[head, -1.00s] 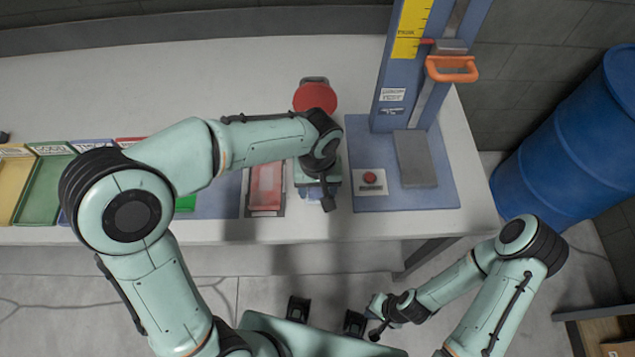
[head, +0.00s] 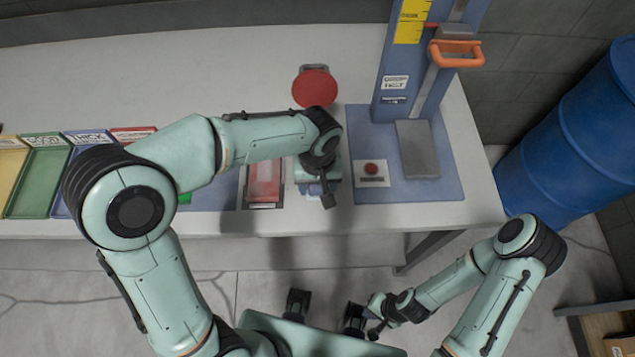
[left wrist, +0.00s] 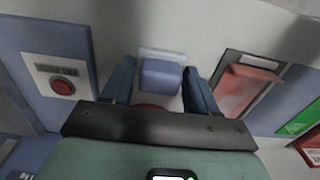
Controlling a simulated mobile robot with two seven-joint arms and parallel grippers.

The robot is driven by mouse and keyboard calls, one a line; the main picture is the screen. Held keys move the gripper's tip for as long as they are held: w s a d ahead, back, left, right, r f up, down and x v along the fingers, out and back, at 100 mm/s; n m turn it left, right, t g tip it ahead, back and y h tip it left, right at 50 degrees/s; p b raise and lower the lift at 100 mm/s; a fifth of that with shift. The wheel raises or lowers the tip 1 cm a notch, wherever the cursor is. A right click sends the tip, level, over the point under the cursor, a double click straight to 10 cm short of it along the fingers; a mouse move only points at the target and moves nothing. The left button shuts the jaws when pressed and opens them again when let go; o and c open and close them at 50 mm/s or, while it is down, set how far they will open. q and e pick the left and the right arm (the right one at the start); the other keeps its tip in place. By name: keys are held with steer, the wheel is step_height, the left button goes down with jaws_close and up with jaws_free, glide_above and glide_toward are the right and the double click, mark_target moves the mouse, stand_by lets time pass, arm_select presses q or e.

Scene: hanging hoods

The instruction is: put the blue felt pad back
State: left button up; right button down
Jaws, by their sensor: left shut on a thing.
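A small blue block (left wrist: 161,77), which looks like the blue felt pad, sits between the two dark fingers of my left gripper (left wrist: 160,88) in the left wrist view. A pale strip shows along its far edge. My left gripper is shut on it, low over the front of the table. In the head view my left wrist covers most of this spot, and only a bit of blue (head: 314,188) shows beneath it. My right gripper (head: 378,328) is off the table at the lower right, too small and dark to read its fingers.
A red round disc (head: 315,88) stands behind my left wrist. A red tray (head: 264,184) lies to its left, with coloured bins (head: 40,180) further left. To the right are a blue base with a red button (head: 371,168) and a tall column with an orange handle (head: 456,54).

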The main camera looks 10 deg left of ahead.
arm_select(q)
steer(key=shift+f+b, duration=0.4)
steer(key=shift+f, duration=0.15)
steer(key=o, duration=1)
steer(key=shift+o, duration=0.2)
steer(key=shift+r, duration=0.1)
step_height(320, 180, up, 13)
steer(key=p, duration=0.1)
steer(key=shift+p, duration=0.35)
